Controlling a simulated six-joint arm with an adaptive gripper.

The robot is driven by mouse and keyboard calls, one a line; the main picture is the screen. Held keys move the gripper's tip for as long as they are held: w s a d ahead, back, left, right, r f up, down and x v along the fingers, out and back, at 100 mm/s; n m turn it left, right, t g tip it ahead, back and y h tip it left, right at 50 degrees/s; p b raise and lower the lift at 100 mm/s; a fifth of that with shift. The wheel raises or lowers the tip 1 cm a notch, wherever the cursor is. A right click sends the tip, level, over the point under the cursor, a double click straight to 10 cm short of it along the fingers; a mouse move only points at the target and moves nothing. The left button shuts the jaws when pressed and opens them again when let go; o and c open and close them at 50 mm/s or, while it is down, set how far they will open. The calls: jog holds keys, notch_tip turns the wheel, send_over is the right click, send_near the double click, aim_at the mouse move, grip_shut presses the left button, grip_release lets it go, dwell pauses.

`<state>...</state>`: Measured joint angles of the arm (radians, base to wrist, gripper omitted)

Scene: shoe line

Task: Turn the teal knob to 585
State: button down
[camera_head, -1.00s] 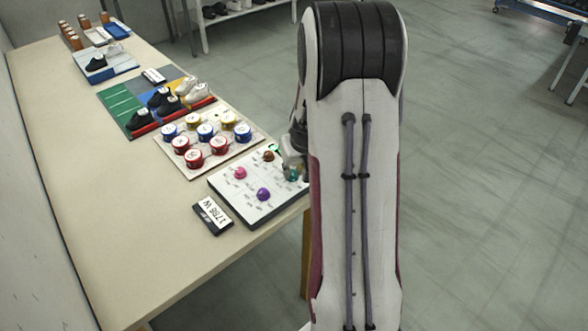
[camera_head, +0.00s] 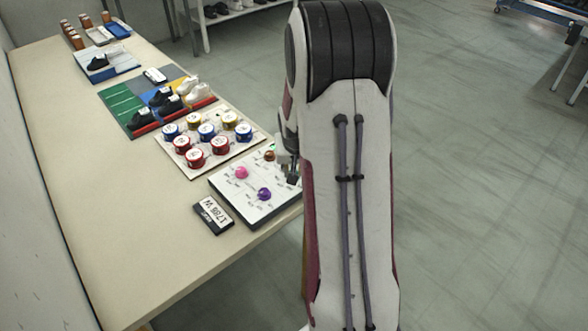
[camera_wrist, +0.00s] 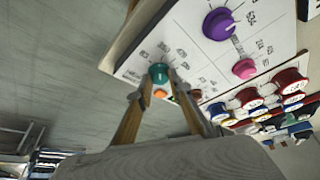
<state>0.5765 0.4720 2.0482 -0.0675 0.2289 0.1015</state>
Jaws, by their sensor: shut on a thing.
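The teal knob (camera_wrist: 158,72) shows between my fingertips in the wrist view, on a white panel with printed numbers around its knobs. My gripper (camera_wrist: 160,77) is shut on the teal knob, one finger on each side. The numbers near the knob are too small to read surely, and its pointer is not clear. In the head view my gripper (camera_head: 289,170) is at the panel's right edge, partly behind my arm, and covers the teal knob.
The panel (camera_head: 247,208) also bears a pink knob (camera_head: 241,172), a purple knob (camera_head: 264,194) and a brown knob (camera_head: 269,155). A black and white label block (camera_head: 213,215) lies beside it. Several colored tins (camera_head: 207,131) stand on a board behind. The table's front left is clear.

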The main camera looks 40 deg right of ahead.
jog(key=shift+w+a+m+g+h, duration=0.1)
jog(key=shift+m+g+h, duration=0.2)
jog(key=shift+m, duration=0.7)
jog(key=shift+w+a+m+g+h, duration=0.1)
jog(key=shift+m+g+h, duration=0.15)
jog(key=shift+m, duration=0.75)
jog(key=shift+m+g, duration=0.35)
jog(key=shift+m, duration=0.45)
jog(key=shift+w+m+g+h, duration=0.2)
jog(key=shift+m+g, duration=0.3)
jog(key=shift+m, duration=0.7)
jog(key=m, duration=0.2)
jog(key=m+g, duration=0.1)
jog(key=m, duration=0.1)
jog(key=shift+w+m+g, duration=0.15)
jog(key=shift+m+g, duration=0.15)
jog(key=shift+m, duration=0.1)
jog(key=m, duration=0.2)
jog(key=m+g, duration=0.1)
jog(key=m, duration=0.1)
jog(key=shift+w+g, duration=0.15)
jog(key=shift+g, duration=0.15)
jog(key=c, duration=1.8)
grip_release()
jog(key=shift+c, duration=0.2)
